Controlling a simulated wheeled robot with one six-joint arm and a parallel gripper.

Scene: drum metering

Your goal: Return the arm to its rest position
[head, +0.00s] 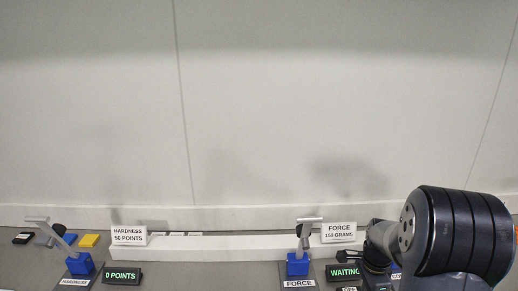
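My arm (455,235) shows at the lower right of the head view, a large dark ribbed joint with a smaller dark wrist part (378,250) to its left. The wrist is low, close to the force station. Its end is dark and partly cut off by the lower frame edge, so I cannot make out the fingers or anything between them.
Left of my wrist stands a blue force device (298,265) with a grey lever, and a display (343,272) reading "WAITING". At left are a blue hardness device (80,264), a "0 POINTS" display (122,276), and black, blue and yellow blocks (89,241). A pale wall stands behind.

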